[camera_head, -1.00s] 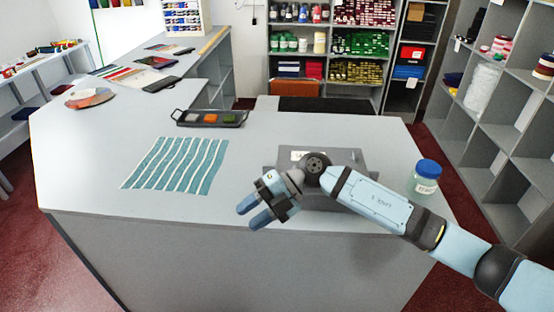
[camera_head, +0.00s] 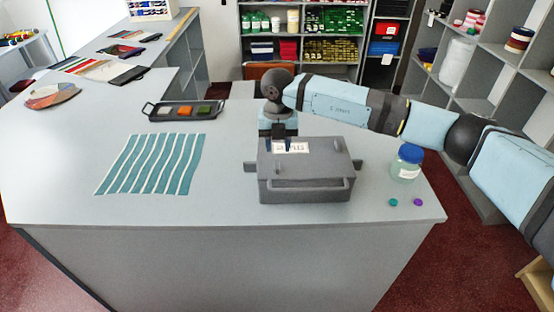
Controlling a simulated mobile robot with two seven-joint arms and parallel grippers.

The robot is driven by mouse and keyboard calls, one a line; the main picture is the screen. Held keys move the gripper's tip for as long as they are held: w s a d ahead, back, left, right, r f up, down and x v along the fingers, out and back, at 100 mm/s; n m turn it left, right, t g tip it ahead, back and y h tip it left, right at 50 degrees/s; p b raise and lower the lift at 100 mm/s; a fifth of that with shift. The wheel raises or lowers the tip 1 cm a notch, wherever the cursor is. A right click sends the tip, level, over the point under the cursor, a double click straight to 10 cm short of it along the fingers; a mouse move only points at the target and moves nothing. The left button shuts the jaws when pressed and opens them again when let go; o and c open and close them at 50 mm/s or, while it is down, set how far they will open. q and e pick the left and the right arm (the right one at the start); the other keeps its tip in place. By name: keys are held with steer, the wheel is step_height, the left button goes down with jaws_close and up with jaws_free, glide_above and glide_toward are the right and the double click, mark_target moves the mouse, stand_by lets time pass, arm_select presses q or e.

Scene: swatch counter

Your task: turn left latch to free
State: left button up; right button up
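A grey box (camera_head: 305,190) with a flat lid, a front handle bar and side lugs sits on the counter. Its lid bears a white label (camera_head: 298,147), partly covered by my gripper. A small raised piece, seemingly the left latch (camera_head: 278,168), is near the lid's front left; a similar one, seemingly the right latch (camera_head: 330,159), is to the right. Their exact turn is too small to tell. My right gripper (camera_head: 277,145) points down over the lid's back left part, behind the left piece. Its fingers look apart with nothing between them. My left gripper is out of view.
A jar with a blue lid (camera_head: 407,163) stands right of the box, with a teal disc (camera_head: 393,202) and a purple disc (camera_head: 418,202) in front. A striped cloth (camera_head: 152,164) and a black tray (camera_head: 184,110) lie left. The counter's front strip is clear.

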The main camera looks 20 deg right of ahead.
mark_target(277, 164)
step_height(277, 164, down, 7)
steer(key=shift+f+p, duration=0.1)
steer(key=shift+p, duration=0.6)
jaws_close()
